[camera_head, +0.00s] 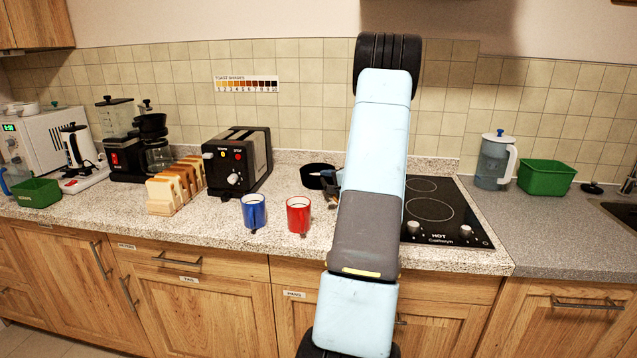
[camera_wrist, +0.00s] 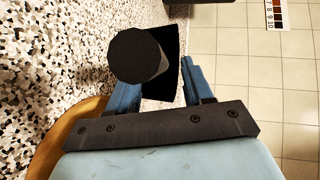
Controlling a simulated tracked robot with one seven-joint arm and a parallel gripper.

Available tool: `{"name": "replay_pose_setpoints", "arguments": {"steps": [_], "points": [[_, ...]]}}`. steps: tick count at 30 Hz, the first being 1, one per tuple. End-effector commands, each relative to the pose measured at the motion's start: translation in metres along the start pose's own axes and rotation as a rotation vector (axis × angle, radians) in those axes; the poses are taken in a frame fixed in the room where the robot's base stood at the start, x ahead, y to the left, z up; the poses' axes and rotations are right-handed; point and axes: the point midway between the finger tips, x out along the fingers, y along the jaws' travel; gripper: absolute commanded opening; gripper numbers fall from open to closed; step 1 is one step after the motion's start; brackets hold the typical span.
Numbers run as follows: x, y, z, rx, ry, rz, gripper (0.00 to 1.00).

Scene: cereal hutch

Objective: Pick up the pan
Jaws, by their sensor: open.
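The black pan (camera_head: 313,182) sits on the speckled counter, just behind the red mug and left of my arm. My gripper (camera_head: 334,186) is at the pan's right side, partly hidden by my own arm. In the wrist view a dark many-sided piece that looks like part of the pan (camera_wrist: 135,55) lies at the open fingers of my gripper (camera_wrist: 157,80), in front of a flat black part. The two blue fingers stand apart around it. I cannot tell whether either finger touches it.
A red mug (camera_head: 298,215) and a blue mug (camera_head: 254,212) stand near the counter's front edge. A black toaster (camera_head: 237,160) is to the left, beside a toast rack (camera_head: 176,187). The black cooktop (camera_head: 455,215) is to the right, partly behind my arm.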

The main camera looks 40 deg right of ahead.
Motion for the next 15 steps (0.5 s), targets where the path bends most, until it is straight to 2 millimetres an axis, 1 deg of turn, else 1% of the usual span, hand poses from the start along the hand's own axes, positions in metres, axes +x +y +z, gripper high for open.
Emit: {"name": "replay_pose_setpoints", "arguments": {"steps": [1, 3, 5, 12, 15], "points": [[0.008, 0.0, 0.0, 0.0, -0.001, -0.001, 0.51], [0.016, 0.001, 0.0, 0.0, -0.001, 0.0, 0.51], [0.021, 0.0, 0.0, 0.0, -0.001, 0.0, 0.51], [0.023, 0.0, -0.001, 0.0, 0.0, 0.0, 0.51], [0.023, 0.0, -0.001, 0.0, 0.0, 0.0, 0.41]]}}
